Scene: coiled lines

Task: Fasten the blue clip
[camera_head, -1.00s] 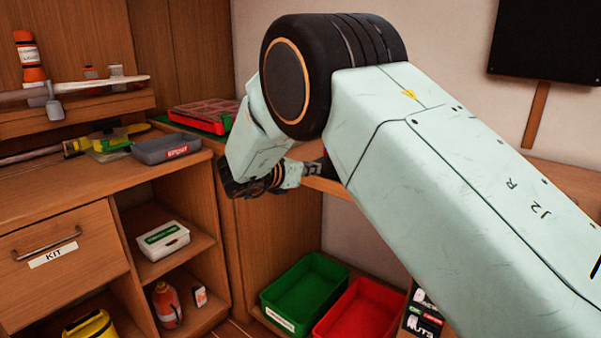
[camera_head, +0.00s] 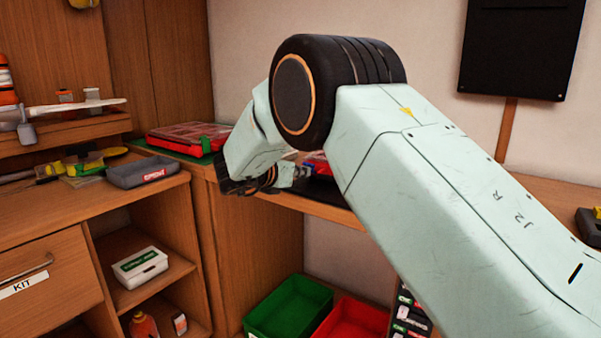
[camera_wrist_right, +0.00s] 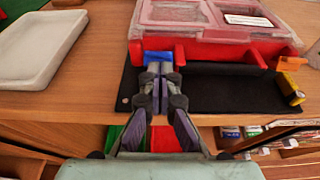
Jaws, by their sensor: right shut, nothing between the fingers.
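A red case (camera_wrist_right: 215,50) with a clear lid lies at the back of a black mat in the right wrist view. The lid looks down. The blue clip (camera_wrist_right: 158,57) is at the left of the case's front edge. My right gripper (camera_wrist_right: 160,69) is shut and empty, its fingertips right at the clip; I cannot tell whether they touch it. They hide part of the clip, and I cannot tell whether it is fastened. In the head view my right arm covers most of the case, and the gripper (camera_head: 302,173) shows small beside it. My left gripper is not in view.
A pale tray (camera_wrist_right: 40,50) lies at left. Green (camera_head: 288,307) and red (camera_head: 352,322) bins stand below the bench. Another red case (camera_head: 188,137) is further left.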

